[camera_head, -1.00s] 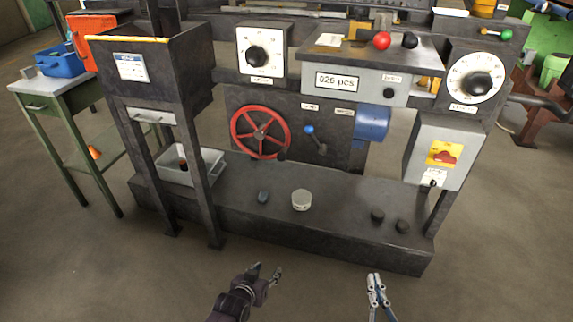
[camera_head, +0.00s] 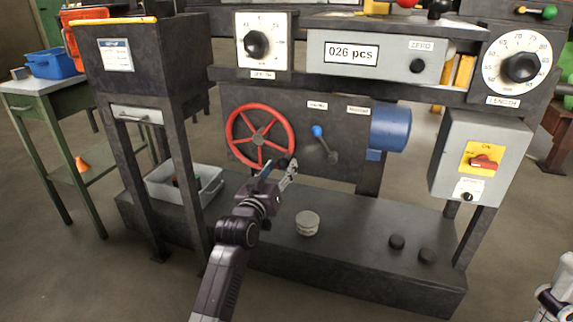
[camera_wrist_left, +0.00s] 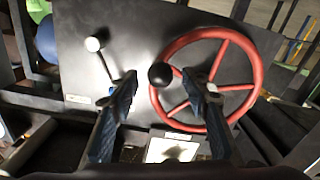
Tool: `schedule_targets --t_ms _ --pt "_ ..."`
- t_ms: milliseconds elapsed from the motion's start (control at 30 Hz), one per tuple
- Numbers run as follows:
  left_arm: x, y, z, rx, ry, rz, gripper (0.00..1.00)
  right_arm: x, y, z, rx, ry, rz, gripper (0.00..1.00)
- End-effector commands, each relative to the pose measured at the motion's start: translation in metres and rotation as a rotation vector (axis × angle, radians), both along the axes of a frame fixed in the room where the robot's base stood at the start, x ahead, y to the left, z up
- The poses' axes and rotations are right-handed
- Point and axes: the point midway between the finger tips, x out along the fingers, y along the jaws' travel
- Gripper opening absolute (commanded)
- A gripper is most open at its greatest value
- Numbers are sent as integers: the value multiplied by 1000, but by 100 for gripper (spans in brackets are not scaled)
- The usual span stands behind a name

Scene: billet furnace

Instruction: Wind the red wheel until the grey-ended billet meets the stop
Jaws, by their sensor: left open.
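The red wheel (camera_head: 259,139) stands upright on the dark front panel of the machine, with a black knob (camera_head: 282,163) at its lower right rim. In the left wrist view the red wheel (camera_wrist_left: 258,70) fills the right half and the black knob (camera_wrist_left: 160,75) shows between the fingertips. My left gripper (camera_head: 277,172) is open at the knob; I cannot tell whether it touches it. At the lower right edge, part of my right arm (camera_head: 555,292) shows, its fingers unclear. I cannot make out the grey-ended billet or the stop.
A blue-tipped lever (camera_head: 318,132) and a blue cylinder (camera_head: 390,128) are right of the wheel. A grey bin (camera_head: 160,185) sits at left. A counter (camera_head: 350,53) reads 026 pcs.

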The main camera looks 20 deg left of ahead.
Motion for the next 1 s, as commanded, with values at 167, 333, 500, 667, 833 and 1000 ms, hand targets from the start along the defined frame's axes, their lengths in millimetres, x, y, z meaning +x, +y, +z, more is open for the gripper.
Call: schedule_targets --t_ms 167,333,500,667,833,1000 --pt "28 -1 -2 -1 -2 1 43 1 0 -16 -1 2 0 0" --pt "45 -1 -2 0 0 0 43 3 1 -10 -4 -26 -2 0" --pt "52 -2 -1 0 1 0 43 3 2 -8 -5 -35 -2 0" --pt "52 -2 -1 0 1 0 43 3 2 -7 -5 -35 -2 0" --pt "52 -2 -1 0 1 0 32 3 2 -7 -6 -36 -2 0" --pt "52 -2 -1 0 1 0 13 3 2 -7 -5 -36 -1 0"
